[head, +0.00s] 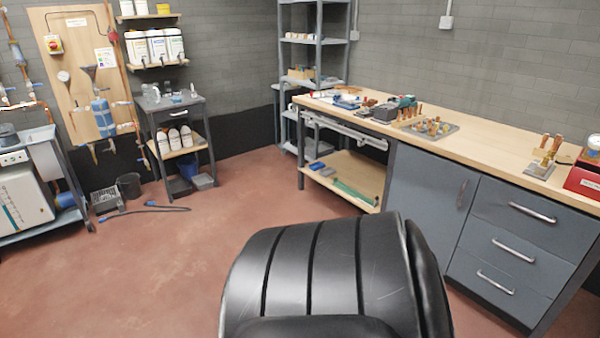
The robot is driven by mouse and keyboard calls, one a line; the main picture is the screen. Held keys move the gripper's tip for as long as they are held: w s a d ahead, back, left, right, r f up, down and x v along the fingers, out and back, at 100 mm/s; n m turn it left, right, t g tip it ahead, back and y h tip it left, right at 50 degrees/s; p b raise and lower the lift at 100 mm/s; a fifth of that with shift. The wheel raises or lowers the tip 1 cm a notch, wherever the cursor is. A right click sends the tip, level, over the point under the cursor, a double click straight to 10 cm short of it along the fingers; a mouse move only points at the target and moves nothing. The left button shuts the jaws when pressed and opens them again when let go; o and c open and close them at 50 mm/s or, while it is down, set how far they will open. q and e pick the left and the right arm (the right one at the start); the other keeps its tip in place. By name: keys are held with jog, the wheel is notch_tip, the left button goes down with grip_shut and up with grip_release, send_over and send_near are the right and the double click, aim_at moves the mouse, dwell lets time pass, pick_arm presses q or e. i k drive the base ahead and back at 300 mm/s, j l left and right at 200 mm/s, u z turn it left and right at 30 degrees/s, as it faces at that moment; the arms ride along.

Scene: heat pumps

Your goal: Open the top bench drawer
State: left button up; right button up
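The workbench (470,150) has a light wood top and runs along the right wall. Its grey drawer stack is at the right end, with three drawers one above the other. The top bench drawer (500,208) is shut and has a horizontal silver bar handle (532,212). The middle drawer (495,252) and bottom drawer (475,282) are also shut, each with a similar handle. Neither of my grippers shows in the head view.
A grey cabinet door (425,190) is left of the drawers. Tools and fittings lie on the benchtop, with a red box (583,182) at its right end. A small grey cart (178,125) and a shelf rack (315,60) stand at the back. The reddish floor (200,245) is clear in the middle.

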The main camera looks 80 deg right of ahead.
aim_at(568, 232)
jog(key=z, duration=3.45)
jog(key=i+l+z, duration=0.15)
jog(key=l, duration=0.15)
jog(key=i+l+z, duration=0.15)
jog(key=l, duration=0.2)
jog(key=i+l+z, duration=0.15)
jog(key=l, duration=0.15)
